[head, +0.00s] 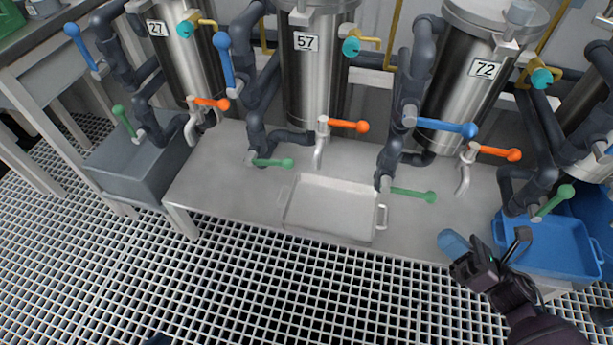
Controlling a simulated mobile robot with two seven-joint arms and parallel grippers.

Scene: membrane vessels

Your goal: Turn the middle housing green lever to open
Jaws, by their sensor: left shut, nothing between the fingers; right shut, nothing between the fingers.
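The middle housing is the steel vessel (312,90) with the label 57. Its green lever (272,162) sits low on the dark pipe at its left and points right, about level in the picture. The vessel's orange lever (345,125) is on the tap to the right. My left gripper cannot be made out; only a small dark bit shows at the bottom edge, left of centre.
Vessel 27 (184,70) and vessel 72 (462,95) flank it with similar levers; another green lever (553,200) is at right. A white tray (330,228) lies on the bench below the levers. A blue tub (560,262) stands right. Grating in front is clear.

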